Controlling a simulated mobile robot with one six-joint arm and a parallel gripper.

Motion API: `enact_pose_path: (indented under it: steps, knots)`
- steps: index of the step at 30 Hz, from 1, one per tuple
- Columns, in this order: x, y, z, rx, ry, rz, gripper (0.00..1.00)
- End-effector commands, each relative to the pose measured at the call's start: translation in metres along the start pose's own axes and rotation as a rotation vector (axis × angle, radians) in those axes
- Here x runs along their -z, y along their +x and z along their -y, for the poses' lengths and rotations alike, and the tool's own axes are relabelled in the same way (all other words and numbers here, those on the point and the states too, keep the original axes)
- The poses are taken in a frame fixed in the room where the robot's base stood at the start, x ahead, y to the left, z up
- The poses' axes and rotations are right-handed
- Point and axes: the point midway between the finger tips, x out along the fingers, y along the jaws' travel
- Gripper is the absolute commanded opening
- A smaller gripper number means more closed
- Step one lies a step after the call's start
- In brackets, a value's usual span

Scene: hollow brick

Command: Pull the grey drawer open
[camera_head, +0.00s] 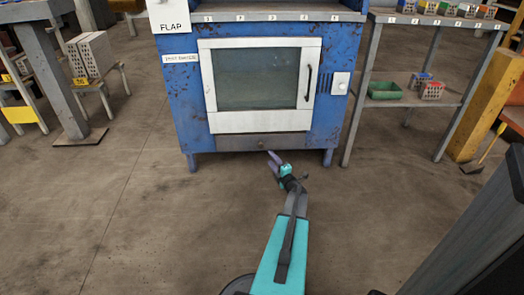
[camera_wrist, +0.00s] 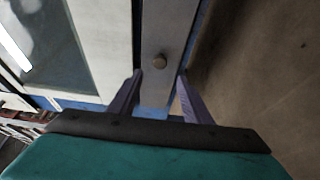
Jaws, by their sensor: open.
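The grey drawer (camera_head: 240,142) is a low, wide panel under the white-framed glass door of the blue cabinet. It looks shut in the head view. A small round knob (camera_head: 262,144) sits near its middle. In the wrist view the drawer front (camera_wrist: 165,22) runs as a grey strip, and the knob (camera_wrist: 159,61) stands out from it. My gripper (camera_head: 273,158) is just in front of the drawer. In the wrist view my gripper (camera_wrist: 159,75) is open, with its purple fingers apart on either side below the knob. Nothing is between the fingers.
The blue cabinet (camera_head: 182,110) carries a glass door (camera_head: 255,78) with a dark handle. A shelf rack (camera_head: 410,100) stands to the right with a green tray (camera_head: 384,90). Grey bricks (camera_head: 92,53) rest on a small stand at left. The floor before the cabinet is clear.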

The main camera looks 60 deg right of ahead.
Motion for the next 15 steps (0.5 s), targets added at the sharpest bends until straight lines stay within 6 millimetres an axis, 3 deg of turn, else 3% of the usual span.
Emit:
enact_pose_path:
  steps: [15]
  knots:
    - [-0.001,0.076,0.003,-0.002,0.0,-0.001,0.44]
